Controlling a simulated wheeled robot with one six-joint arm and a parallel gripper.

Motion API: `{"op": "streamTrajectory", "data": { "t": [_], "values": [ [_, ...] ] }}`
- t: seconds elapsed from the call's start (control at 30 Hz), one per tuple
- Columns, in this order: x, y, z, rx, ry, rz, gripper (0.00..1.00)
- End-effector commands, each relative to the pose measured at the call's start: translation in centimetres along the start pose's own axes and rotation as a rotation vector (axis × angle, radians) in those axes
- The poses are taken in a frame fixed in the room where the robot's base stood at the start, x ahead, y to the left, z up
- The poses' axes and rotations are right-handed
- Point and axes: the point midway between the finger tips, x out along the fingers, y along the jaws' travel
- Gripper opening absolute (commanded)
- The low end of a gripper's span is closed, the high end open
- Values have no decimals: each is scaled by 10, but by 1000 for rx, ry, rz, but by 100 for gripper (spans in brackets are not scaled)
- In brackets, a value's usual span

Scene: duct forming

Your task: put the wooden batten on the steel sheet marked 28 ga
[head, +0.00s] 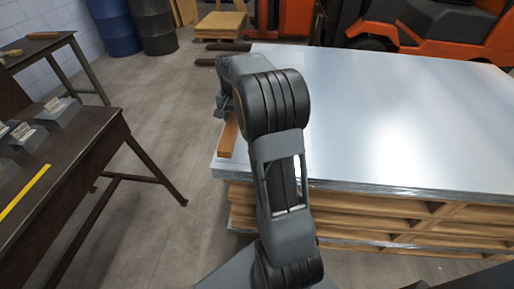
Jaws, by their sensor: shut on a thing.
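The wooden batten (229,137) is an orange-brown strip at the left edge of the steel sheet. My arm hides much of it. My gripper (221,107) is shut on the batten, partly hidden behind my own wrist. The steel sheet (400,110) is a large, shiny, flat sheet on top of a stack on timber bearers, filling the right half of the head view. No 28 ga mark is readable on it. I cannot tell whether the batten touches the sheet or hangs just above its edge.
A dark steel bench (75,150) with grey blocks (58,112) and a yellow strip (24,192) stands at left. An orange forklift (410,30) is behind the stack. Blue (112,28) and dark (152,25) drums stand at the back. Floor between bench and stack is clear.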

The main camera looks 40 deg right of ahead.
Motion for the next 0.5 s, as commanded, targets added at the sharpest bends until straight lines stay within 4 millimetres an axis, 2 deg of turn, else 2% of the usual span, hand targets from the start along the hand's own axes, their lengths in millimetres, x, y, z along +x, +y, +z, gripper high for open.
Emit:
{"op": "streamTrajectory", "data": {
  "t": [0.03,0.2,0.3,0.5],
  "values": [
    [7,13,8,5,-1,1,15],
    [26,49,31,6,1,0,15],
    [45,61,39,3,-1,1,15],
    [68,76,49,0,1,0,15]
  ]
}}
